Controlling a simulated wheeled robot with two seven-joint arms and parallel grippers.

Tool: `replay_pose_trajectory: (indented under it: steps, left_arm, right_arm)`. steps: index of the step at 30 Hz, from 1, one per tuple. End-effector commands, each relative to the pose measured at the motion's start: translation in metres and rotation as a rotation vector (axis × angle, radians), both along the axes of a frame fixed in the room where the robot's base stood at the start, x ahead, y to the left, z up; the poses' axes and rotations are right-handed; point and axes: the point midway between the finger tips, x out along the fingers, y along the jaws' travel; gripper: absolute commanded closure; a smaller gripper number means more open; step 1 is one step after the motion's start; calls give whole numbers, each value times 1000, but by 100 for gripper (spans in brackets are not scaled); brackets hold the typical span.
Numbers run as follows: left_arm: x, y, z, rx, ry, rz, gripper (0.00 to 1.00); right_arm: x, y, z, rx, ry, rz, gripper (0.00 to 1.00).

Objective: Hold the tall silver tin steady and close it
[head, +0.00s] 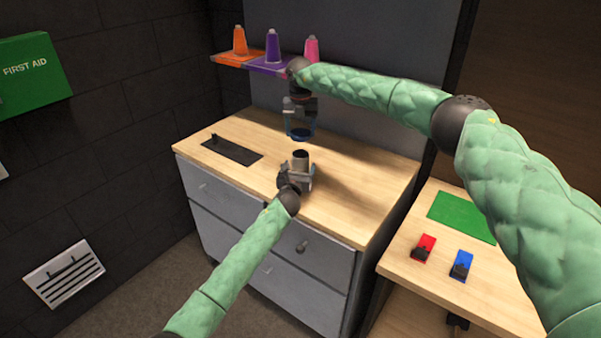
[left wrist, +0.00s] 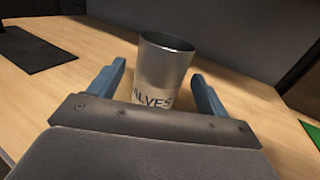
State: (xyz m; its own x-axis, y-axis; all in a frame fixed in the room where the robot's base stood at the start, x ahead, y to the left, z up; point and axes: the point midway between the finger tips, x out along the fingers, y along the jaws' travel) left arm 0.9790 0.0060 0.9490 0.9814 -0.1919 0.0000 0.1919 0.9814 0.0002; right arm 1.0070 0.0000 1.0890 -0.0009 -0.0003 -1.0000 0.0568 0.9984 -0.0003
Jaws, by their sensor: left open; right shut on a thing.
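The tall silver tin (head: 300,159) stands upright on the wooden counter, its top open. In the left wrist view the tin (left wrist: 163,72) shows a dark hollow mouth and lettering ending in "ALVES". My left gripper (head: 298,176) is open, with one blue finger on each side of the tin; gaps show between fingers and wall. My right gripper (head: 299,132) hangs above the tin, pointing down, its blue fingers set apart and shut on a lid. The lid is small and dark between the fingertips, its details hard to make out, and it is clear of the tin.
A dark flat plate (head: 232,151) lies on the counter to the left. A shelf (head: 225,59) with orange, purple and pink cones is on the back wall. A lower table at right holds a green mat (head: 461,217), a red block (head: 424,248) and a blue block (head: 461,266).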

Motion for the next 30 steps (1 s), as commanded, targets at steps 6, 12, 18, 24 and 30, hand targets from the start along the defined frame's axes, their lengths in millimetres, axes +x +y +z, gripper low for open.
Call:
replay_pose_trajectory:
  steps: [6,12,18,24,30]
  left_arm:
    - [25,-5,0,-1,1,1,23]
    - [33,-7,-1,-1,1,0,23]
    - [33,-7,-1,-1,1,0,23]
    - [33,-7,-1,-1,1,0,46]
    - [33,-7,-1,-1,1,0,85]
  right_arm:
    - [0,0,0,0,0,0,57]
    - [0,0,0,0,0,0,57]
    - [0,0,0,0,0,0,57]
    - [0,0,0,0,0,0,57]
    - [0,0,0,0,0,0,57]
